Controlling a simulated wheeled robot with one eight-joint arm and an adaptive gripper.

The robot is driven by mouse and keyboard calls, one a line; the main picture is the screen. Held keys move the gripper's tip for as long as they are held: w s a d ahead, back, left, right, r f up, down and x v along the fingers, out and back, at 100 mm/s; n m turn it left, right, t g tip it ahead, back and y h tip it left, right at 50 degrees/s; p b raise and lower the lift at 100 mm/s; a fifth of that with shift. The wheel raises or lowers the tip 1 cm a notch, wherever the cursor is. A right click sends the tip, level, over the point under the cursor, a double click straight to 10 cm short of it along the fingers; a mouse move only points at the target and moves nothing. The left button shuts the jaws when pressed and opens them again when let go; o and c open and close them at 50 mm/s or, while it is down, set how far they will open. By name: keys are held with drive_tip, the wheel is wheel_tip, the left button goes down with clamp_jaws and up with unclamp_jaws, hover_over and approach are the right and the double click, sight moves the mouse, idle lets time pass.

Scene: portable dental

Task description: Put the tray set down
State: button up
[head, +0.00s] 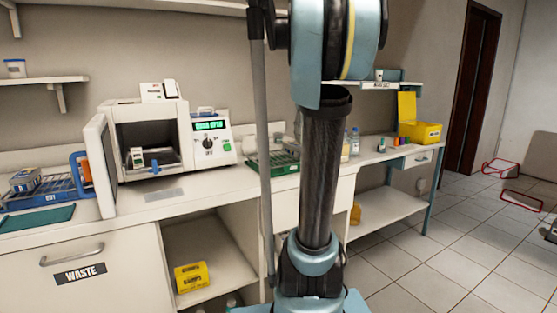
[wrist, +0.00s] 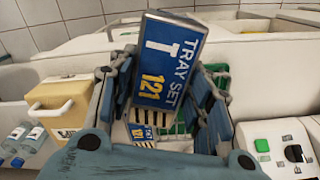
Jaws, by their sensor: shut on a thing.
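In the wrist view, the tray set (wrist: 168,62) is a blue and grey pack with a label reading "T TRAY SET 121". My gripper (wrist: 164,76) has a blue-grey finger on each side of it and is shut on it. A smaller "SET 121" label (wrist: 142,132) shows lower down between the fingers; I cannot tell whether it belongs to the same pack. Part of something green shows behind the fingers. My gripper and the held tray set are not visible in the head view, where my arm fills the middle.
A white machine (head: 208,140) with its door open stands on the counter (head: 170,205). A blue rack (head: 45,190) is at left, a green basket (head: 285,163) right of the machine. A yellow box (head: 425,132) stands farther right. In the wrist view, bottles (wrist: 22,138) stand at left.

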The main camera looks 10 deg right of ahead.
sight(270, 158)
drive_tip(key=w+a+r+n, duration=0.2)
drive_tip(key=w+a+n, duration=0.1)
drive_tip(key=w+a, duration=0.9)
drive_tip(key=shift+n, duration=0.3)
drive_tip(key=shift+w+d+f, duration=0.1)
drive_tip(key=shift+w+f, duration=0.15)
drive_tip(key=shift+f, duration=1.45)
drive_tip(key=shift+w+d+f, duration=0.1)
drive_tip(key=shift+w+f, duration=0.15)
drive_tip(key=shift+f, duration=1.4)
drive_tip(key=shift+w+d+f, duration=0.1)
drive_tip(key=shift+w+f, duration=0.15)
drive_tip(key=shift+f, duration=1.45)
drive_tip(key=shift+f, duration=0.1)
drive_tip(key=o, duration=1.2)
drive_tip(key=shift+o, duration=0.2)
